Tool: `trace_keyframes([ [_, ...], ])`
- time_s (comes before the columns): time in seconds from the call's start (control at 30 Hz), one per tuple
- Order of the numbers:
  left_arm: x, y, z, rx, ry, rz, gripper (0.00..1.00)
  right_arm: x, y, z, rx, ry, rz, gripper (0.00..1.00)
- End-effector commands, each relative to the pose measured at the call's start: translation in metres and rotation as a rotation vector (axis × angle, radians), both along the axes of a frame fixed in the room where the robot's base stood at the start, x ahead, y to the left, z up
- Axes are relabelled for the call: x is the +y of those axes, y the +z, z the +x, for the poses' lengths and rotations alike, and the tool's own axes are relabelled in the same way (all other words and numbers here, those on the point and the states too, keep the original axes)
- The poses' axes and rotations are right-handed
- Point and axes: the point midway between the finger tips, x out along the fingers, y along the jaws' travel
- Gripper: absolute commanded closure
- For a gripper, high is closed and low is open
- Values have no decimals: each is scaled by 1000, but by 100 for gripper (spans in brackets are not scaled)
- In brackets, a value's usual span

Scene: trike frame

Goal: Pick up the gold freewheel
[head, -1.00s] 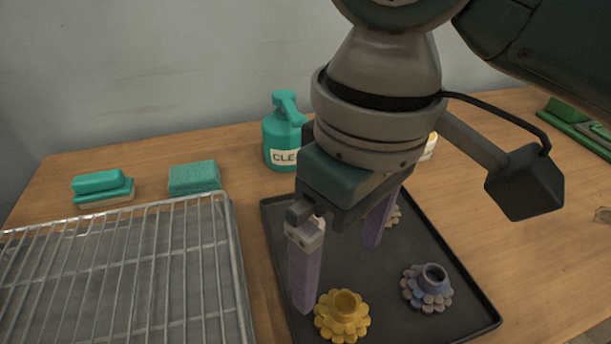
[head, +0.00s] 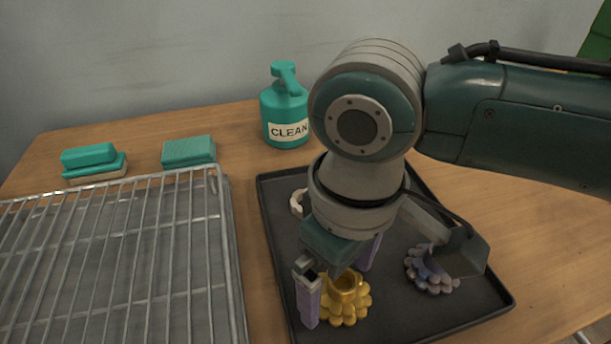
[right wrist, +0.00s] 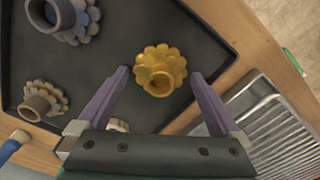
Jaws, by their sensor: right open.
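The gold freewheel (head: 345,298) stands on the black tray (head: 480,318) near its front left part, its round collar facing up. It also shows in the right wrist view (right wrist: 160,70), just beyond and between the two fingertips. My right gripper (head: 337,282) is open and low over the tray, with one purple finger to the left of the gold freewheel and the other behind it. In the right wrist view the open fingers (right wrist: 160,78) hold nothing. My left gripper is not in view.
A blue-grey freewheel (head: 432,270) sits to the right on the tray, partly hidden by my wrist. A tan one (right wrist: 42,100) is also on the tray. A wire rack (head: 130,260) stands close on the left. A teal bottle (head: 286,110) and sponges (head: 189,151) are behind.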

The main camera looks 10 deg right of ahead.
Motion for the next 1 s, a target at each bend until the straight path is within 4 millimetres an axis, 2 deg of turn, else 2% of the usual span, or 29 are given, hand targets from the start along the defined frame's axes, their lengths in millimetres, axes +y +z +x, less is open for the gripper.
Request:
trace_keyframes([
  [0.17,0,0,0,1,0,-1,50,0,0,0,0,0,0,1],
  [0.9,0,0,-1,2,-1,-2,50,0,1,0,0,0,0,84],
  [1.0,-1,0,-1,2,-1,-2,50,0,1,0,-1,0,1,93],
])
